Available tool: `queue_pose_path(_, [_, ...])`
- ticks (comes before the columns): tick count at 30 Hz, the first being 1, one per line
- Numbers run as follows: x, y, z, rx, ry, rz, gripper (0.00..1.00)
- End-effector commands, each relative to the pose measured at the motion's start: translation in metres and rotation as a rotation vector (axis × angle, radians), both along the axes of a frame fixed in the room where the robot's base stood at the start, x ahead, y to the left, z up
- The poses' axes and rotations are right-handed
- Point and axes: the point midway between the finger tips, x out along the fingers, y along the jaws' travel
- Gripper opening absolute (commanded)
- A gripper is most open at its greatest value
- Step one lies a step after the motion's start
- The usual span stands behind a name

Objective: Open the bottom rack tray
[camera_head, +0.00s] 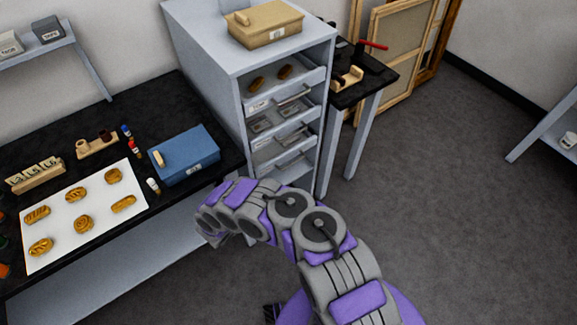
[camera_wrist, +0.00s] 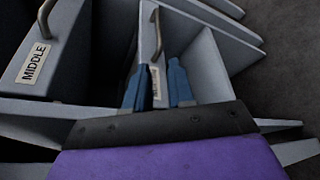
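The grey rack (camera_head: 215,95) stands beyond my arm, with several trays stacked in its open front. Its bottom tray (camera_head: 291,166) is low in the rack, partly hidden by my arm. In the wrist view a tray labelled MIDDLE (camera_wrist: 38,62) is at left. Beside it is another tray front (camera_wrist: 150,62) with a bar handle (camera_wrist: 157,32); its label is mostly covered by a finger, so I cannot read it. My gripper (camera_wrist: 158,68) is open, its blue fingers apart in front of that tray, near the handle's lower end. Contact is unclear. My gripper's fingers are hidden in the head view.
A tan box (camera_head: 263,23) sits on the rack. The black-topped table (camera_head: 60,125) at left holds a blue box (camera_head: 184,155) and a white sheet (camera_head: 62,212) with several golden pieces. A small dark side table (camera_head: 375,80) stands right of the rack. Floor at right is clear.

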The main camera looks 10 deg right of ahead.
Motion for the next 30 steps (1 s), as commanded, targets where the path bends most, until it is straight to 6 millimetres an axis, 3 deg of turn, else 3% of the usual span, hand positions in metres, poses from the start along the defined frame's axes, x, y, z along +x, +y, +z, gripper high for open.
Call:
queue_pose_path(21, [0.089, -0.097, -0.030, -0.003, -0.001, -0.003, 0.23])
queue_pose_path(30, [0.108, -0.114, -0.034, -0.002, -0.001, 0.000, 0.23])
